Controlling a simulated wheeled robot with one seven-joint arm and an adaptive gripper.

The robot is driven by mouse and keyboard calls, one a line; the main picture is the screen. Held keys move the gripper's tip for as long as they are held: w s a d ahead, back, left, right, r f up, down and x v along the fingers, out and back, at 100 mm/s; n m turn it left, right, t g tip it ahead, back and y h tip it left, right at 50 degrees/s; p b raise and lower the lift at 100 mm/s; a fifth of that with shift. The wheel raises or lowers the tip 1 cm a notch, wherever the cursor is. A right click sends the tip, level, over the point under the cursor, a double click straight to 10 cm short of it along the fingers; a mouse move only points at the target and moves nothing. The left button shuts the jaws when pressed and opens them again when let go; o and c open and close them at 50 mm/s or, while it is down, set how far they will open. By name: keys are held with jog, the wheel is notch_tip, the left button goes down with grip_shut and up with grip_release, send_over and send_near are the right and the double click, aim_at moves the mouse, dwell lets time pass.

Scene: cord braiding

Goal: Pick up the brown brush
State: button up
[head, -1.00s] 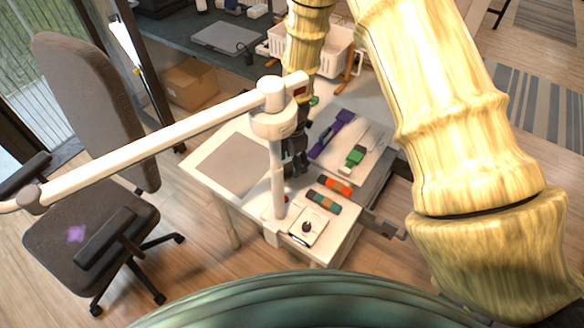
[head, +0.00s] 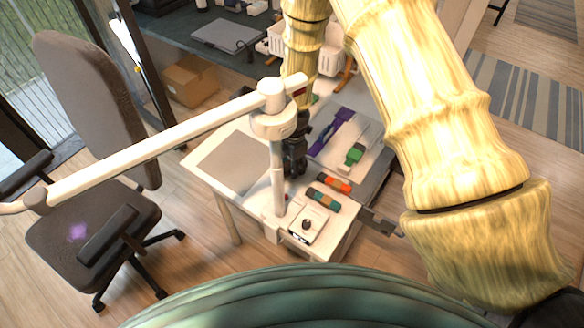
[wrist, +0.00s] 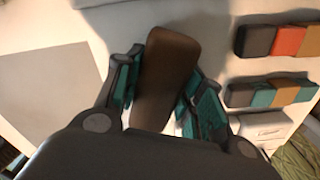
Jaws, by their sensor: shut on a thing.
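The brown brush (wrist: 166,78) shows in the wrist view between the two fingers of my gripper (wrist: 160,95). It is a long brown block with rounded corners, and its near end is hidden by the gripper body. The teal-padded fingers are shut on it from both sides. In the head view my gripper (head: 294,160) is a dark shape over the table, behind the white lamp post. The brush cannot be made out in that view.
Two multicoloured blocks, one with orange (head: 334,183) and one with teal (head: 324,200), lie right of my gripper. A green-and-white item (head: 353,155) and a purple item (head: 332,131) lie farther back. The lamp post (head: 278,180) stands close by. A grey mat (head: 233,161) lies left.

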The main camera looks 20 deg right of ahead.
jog(key=shift+r+b, duration=1.65)
jog(key=shift+r, duration=3.35)
jog(key=o, duration=0.6)
jog(key=c, duration=0.4)
jog(key=shift+w+d, duration=0.1)
